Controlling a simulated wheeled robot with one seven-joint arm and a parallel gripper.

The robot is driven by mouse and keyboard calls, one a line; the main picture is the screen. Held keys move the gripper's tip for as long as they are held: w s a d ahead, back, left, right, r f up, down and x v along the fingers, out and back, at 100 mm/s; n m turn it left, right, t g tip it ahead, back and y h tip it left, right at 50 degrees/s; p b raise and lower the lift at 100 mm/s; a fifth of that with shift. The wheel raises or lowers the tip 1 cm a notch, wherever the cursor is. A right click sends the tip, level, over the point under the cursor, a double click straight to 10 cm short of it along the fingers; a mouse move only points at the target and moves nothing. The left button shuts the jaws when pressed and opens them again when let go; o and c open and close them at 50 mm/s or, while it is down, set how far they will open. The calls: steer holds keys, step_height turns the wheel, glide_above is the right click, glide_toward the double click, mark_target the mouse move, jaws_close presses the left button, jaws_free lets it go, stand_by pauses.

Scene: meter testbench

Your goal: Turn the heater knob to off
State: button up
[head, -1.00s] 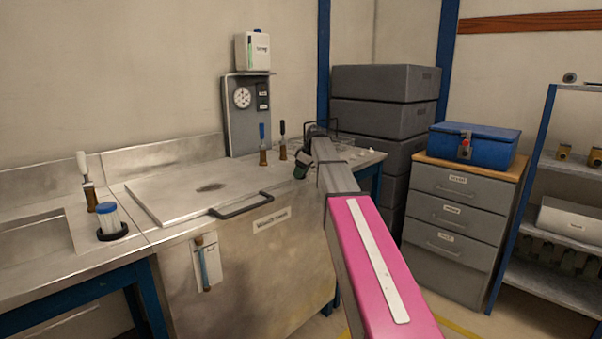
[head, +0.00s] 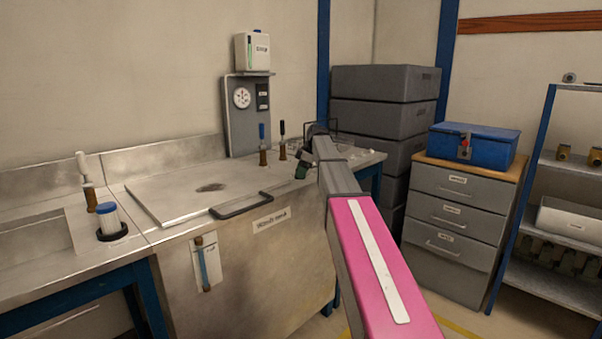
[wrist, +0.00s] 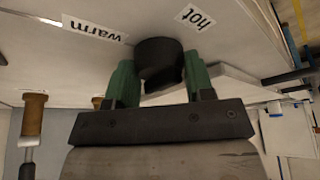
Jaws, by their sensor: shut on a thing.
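The heater knob (wrist: 158,58) is a round black knob, seen in the wrist view on a pale panel. My gripper (wrist: 160,82) has its two green fingers on either side of the knob and is shut on it. A "warm" label (wrist: 95,28) lies to the left of the knob and a "hot" label (wrist: 195,17) to the upper right. I cannot tell where the knob points. In the head view my gripper (head: 302,170) is at the bench's right front, and the knob is hidden.
The steel bench has a lid with a black handle (head: 241,206). Several brass-based valves, including a blue-handled one (head: 263,146), stand behind. A gauge panel (head: 242,115) rises at the back. Grey crates (head: 385,82) and a drawer cabinet (head: 460,205) stand to the right.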

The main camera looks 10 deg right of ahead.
steer(key=o, duration=0.9)
steer(key=v, duration=1)
steer(key=shift+d+r, duration=0.2)
steer(key=shift+r, duration=0.1)
steer(key=shift+s, duration=0.1)
